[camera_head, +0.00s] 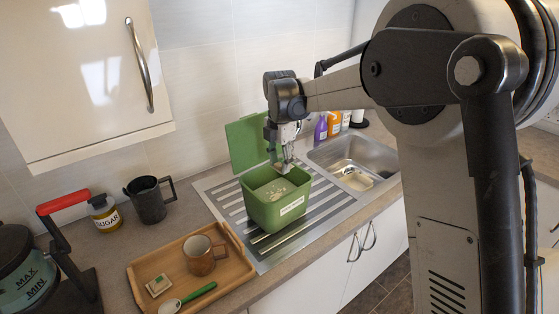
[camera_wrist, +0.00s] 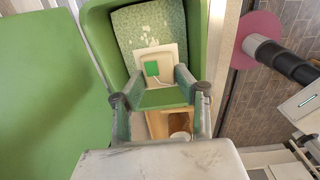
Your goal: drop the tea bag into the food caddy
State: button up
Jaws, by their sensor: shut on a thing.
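The tea bag (camera_wrist: 168,55) is a pale square with a green tag. In the wrist view it sits between my fingertips, over the mouth of the food caddy (camera_wrist: 100,33). My gripper (camera_wrist: 160,77) is shut on it. In the head view my gripper (camera_head: 284,166) points down into the open top of the green caddy (camera_head: 270,212). The caddy stands upright on the draining board, its lid (camera_head: 246,143) raised at the back. Pale scraps lie on the lining inside. The tea bag is small and partly hidden by my fingers in the head view.
A wooden tray (camera_head: 232,270) in front left holds a brown mug (camera_head: 201,257), a green-handled spoon (camera_head: 188,298) and a small square packet (camera_head: 159,285). The sink (camera_head: 356,162) and bottles (camera_head: 334,124) are right of the caddy. A dark jug (camera_head: 150,202) stands left.

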aim_at(279, 165)
jog(key=shift+f+b, duration=0.65)
jog(key=shift+f, duration=1.2)
jog(key=o, duration=0.7)
jog(key=shift+o, duration=0.2)
notch_tip(279, 165, up, 12)
